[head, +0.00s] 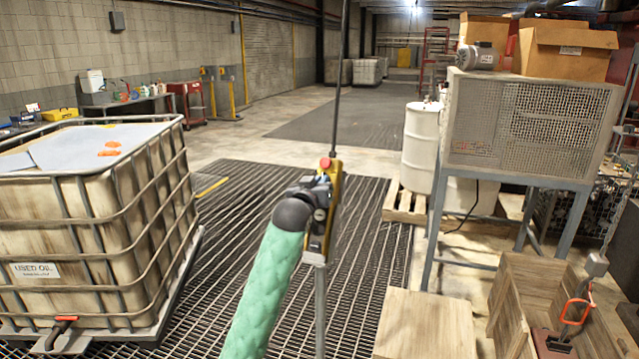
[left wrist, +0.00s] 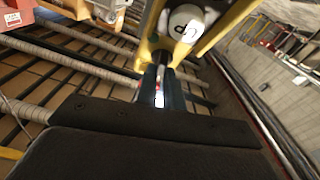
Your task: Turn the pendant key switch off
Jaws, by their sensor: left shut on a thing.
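The pendant (head: 336,190) is a narrow yellow and dark control box with a red button (head: 325,163) on top. It hangs from a dark cable above the floor grating. My left gripper (head: 318,196) reaches it from the front and hides part of its face. In the left wrist view, the yellow pendant housing (left wrist: 213,40) rises above the fingers, with a white round part marked with a letter (left wrist: 186,22). The left fingers (left wrist: 161,88) are closed together on a small part at the key switch. The key itself is mostly hidden, so its angle cannot be told. My right gripper is not in view.
A caged used-oil tank (head: 90,235) stands left of the pendant. A metal stand with a mesh box (head: 530,125), a white drum (head: 420,145) and wooden crates (head: 425,325) stand on the right. The floor grating (head: 375,225) around the pendant is clear.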

